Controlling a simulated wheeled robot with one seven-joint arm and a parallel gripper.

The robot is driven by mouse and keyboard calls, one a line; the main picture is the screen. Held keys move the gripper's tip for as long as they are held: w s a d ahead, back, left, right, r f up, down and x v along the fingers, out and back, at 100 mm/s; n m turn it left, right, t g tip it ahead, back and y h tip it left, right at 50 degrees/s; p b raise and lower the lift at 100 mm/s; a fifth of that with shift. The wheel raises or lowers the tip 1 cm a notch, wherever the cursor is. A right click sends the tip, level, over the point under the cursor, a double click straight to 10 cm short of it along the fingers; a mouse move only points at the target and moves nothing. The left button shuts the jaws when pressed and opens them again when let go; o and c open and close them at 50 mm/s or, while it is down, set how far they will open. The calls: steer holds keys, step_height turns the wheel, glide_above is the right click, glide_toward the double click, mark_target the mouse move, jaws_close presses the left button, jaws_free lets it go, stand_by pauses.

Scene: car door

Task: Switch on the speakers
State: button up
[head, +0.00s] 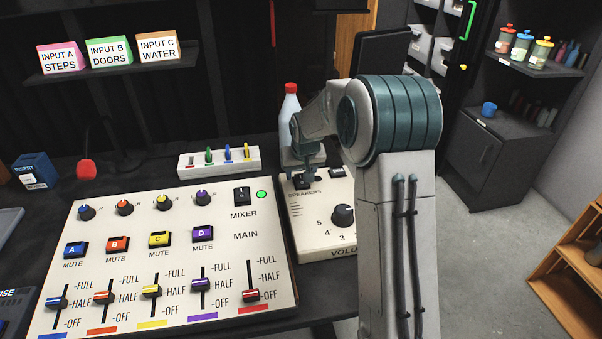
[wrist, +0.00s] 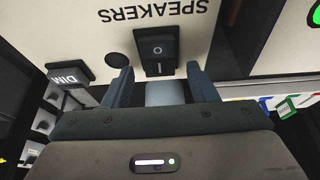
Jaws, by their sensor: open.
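The speakers box (head: 322,232) is a cream panel right of the mixer, with a SPEAKERS label and a black volume knob (head: 343,215). In the wrist view its black rocker switch (wrist: 157,48) shows O and I marks beside the upside-down SPEAKERS label (wrist: 152,12). A dark round spot (wrist: 117,60), seemingly an unlit lamp, is left of it. My gripper (wrist: 158,78) is open and empty. Its fingertips lie either side of the switch's I end; contact cannot be told. In the head view my gripper (head: 306,178) hangs over the box's back left, largely hiding the switch.
A DIM button (wrist: 69,75) sits beside the switch. The mixer (head: 180,250) with sliders, mute buttons and a lit green lamp (head: 262,194) fills the left. A red-capped bottle (head: 290,104) stands behind my gripper. A rack of coloured pegs (head: 219,161) is behind the mixer.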

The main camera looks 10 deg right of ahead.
steer(key=shift+w+f, duration=0.1)
steer(key=shift+f, duration=0.1)
steer(key=c, duration=1)
steer(key=shift+w+r+p, duration=0.1)
steer(key=shift+r+p, duration=0.15)
steer(key=shift+p, duration=0.7)
steer(key=g+p, duration=0.2)
steer(key=p, duration=0.1)
steer(key=shift+w, duration=0.25)
steer(key=g+p, duration=0.1)
steer(key=p, duration=0.1)
steer(key=shift+w+f+p, duration=0.15)
steer(key=shift+f+p, duration=0.05)
steer(key=shift+p, duration=0.15)
steer(key=shift+f+g, duration=0.15)
steer(key=shift+g, duration=0.15)
